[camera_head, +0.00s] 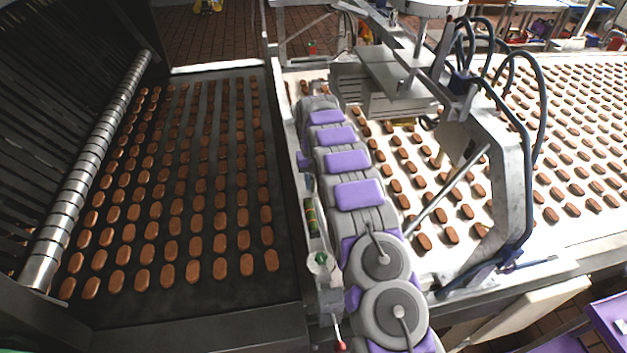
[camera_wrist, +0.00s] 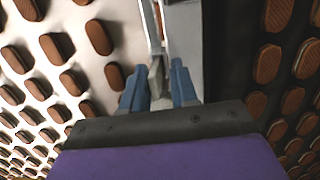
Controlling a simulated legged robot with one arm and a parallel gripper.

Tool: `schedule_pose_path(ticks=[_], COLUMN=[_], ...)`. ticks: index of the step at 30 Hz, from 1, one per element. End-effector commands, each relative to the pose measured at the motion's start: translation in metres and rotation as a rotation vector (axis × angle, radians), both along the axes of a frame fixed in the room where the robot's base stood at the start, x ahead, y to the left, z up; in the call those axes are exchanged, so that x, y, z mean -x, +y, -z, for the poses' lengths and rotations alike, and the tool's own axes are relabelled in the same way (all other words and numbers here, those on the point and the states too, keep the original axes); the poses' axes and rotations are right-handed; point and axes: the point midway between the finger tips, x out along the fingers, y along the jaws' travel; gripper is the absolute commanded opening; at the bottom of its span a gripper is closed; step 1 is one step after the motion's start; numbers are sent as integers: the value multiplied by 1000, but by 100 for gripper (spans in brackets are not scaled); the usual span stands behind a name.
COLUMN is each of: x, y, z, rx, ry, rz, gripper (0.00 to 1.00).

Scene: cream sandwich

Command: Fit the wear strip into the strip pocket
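My gripper (camera_wrist: 159,72) shows in the wrist view as two blue fingers with a narrow gap between them. They point at a light grey metal strip-like edge (camera_wrist: 151,25) running between the two belts. A small darker grey piece (camera_wrist: 156,80) shows between the fingers. I cannot tell whether the fingers press on it, or whether it is the wear strip. The strip pocket cannot be made out. In the head view my arm reaches away along the gap between the belts and hides my gripper.
A dark belt (camera_head: 284,298) with rows of brown biscuits lies on the left. A white belt (camera_head: 590,225) with biscuits lies on the right. A metal frame (camera_head: 512,170) with black hoses stands over the white belt, close to my arm. A metal roller (camera_head: 75,190) borders the dark belt.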

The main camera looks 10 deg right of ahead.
Motion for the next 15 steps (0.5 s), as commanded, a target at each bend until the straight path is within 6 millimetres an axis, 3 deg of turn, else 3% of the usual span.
schedule_pose_path(ticks=[15], x=[1], y=[0], z=[-8], rx=[-1], ry=[-8], rz=[0], gripper=[37])
